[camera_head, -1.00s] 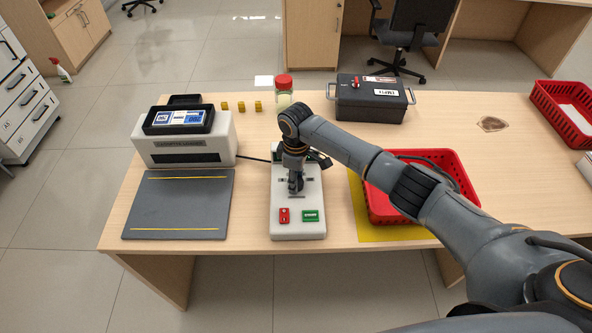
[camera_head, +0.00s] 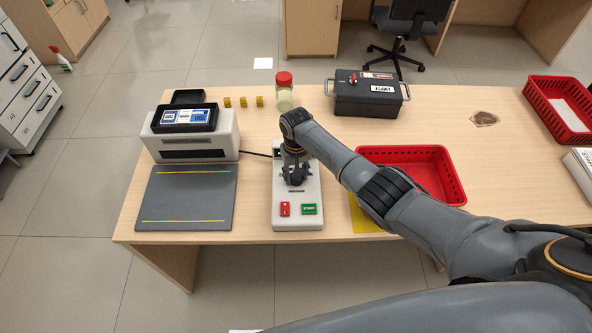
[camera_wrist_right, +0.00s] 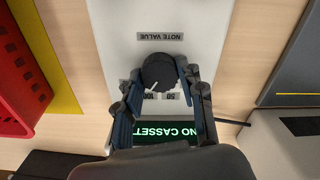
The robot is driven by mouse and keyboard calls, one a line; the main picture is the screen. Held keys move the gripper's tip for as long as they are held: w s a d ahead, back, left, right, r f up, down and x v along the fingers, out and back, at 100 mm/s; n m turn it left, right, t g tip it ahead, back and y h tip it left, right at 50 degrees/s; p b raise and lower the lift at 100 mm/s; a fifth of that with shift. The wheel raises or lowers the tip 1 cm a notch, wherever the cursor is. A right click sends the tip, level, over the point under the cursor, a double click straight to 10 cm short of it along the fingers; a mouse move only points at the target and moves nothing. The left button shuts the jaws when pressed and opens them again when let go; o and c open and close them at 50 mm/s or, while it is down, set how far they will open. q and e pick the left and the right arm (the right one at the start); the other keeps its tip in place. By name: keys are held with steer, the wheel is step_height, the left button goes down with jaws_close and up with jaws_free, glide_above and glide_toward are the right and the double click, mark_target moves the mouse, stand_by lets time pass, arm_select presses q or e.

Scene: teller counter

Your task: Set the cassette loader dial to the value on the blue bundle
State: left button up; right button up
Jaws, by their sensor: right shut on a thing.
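The cassette loader (camera_head: 310,213) is a pale upright-lying panel on the table, with a red button and a green button at its near end. Its black dial (camera_wrist_right: 157,72) shows in the right wrist view, with a white pointer line towards the lower left, near the 100 label. A 50 label is beside it, and a NOTE VALUE label (camera_wrist_right: 160,36) appears upside down. My right gripper (camera_head: 296,181) is over the loader, its fingers shut on the dial from both sides. Its display (camera_wrist_right: 165,132) shows "NO CASSET", partly covered. My left gripper is out of view.
A red tray (camera_head: 455,185) is behind my right arm on a yellow mat. A dark box (camera_head: 345,98), a red-lidded jar (camera_head: 284,92) and small yellow blocks (camera_head: 243,102) stand behind.

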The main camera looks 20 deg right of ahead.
steer(key=m+p, duration=0.1)
steer(key=m, duration=0.4)
steer(key=shift+p, duration=0.35)
steer(key=shift+m, duration=0.4)
steer(key=o, duration=1.2)
step_height(320, 180, up, 12)
